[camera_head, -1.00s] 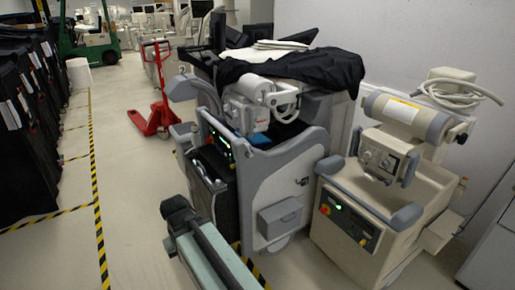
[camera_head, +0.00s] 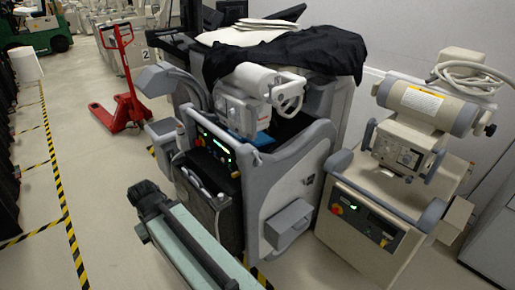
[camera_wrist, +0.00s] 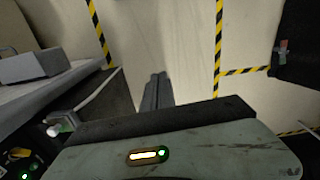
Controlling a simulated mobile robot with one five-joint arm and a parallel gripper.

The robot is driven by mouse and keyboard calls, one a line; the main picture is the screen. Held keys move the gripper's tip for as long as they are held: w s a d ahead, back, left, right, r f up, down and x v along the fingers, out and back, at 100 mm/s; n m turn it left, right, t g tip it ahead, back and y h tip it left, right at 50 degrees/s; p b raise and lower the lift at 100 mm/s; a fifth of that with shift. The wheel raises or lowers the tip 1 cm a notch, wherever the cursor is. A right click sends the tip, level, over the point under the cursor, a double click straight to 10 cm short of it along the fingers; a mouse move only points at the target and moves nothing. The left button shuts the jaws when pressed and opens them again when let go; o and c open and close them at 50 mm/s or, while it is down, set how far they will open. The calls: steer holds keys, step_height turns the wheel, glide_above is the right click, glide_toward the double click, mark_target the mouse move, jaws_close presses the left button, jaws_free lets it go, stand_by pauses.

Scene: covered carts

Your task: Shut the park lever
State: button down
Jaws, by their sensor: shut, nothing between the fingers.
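I cannot make out for certain which part is the park lever. A small pale-tipped lever (camera_head: 180,128) stands at the left side of the grey covered cart (camera_head: 285,190), near its lit control panel (camera_head: 215,147). A white-knobbed lever (camera_wrist: 57,129) shows at the left of the wrist view, beside a dark cart side; it may be the same one. My gripper (camera_wrist: 157,78) is shut and empty, pointing over bare floor, to the right of that lever and apart from it. In the head view my arm's dark end is at the lower left, in front of the cart.
A beige machine (camera_head: 375,225) stands right of the cart, close to the wall. A red pallet jack (camera_head: 122,95) and a green forklift (camera_head: 38,32) stand behind left. Floor beside the yellow-black tape (camera_head: 62,190) is clear.

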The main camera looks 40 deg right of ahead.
steer(key=shift+w, duration=0.1)
steer(key=d+r+m+t+y+b, duration=0.25)
steer(key=d+m+t+y, duration=0.2)
steer(key=d, duration=1.05)
steer(key=d+r+m+t+y+b, duration=0.25)
steer(key=d+m+t+b, duration=0.2)
steer(key=d, duration=0.95)
steer(key=s+d+r+m+t+h+b, duration=0.1)
steer(key=s+d+r+m+t, duration=0.2)
steer(key=s+d, duration=0.4)
steer(key=s+d+r+m+t+h, duration=0.2)
steer(key=s+d+r+t, duration=0.3)
steer(key=d, duration=1)
steer(key=s+r+m, duration=0.1)
steer(key=s+r, duration=0.1)
steer(key=s, duration=0.1)
steer(key=shift+s+t+b, duration=0.3)
steer(key=shift+b, duration=0.1)
steer(key=shift+r, duration=0.1)
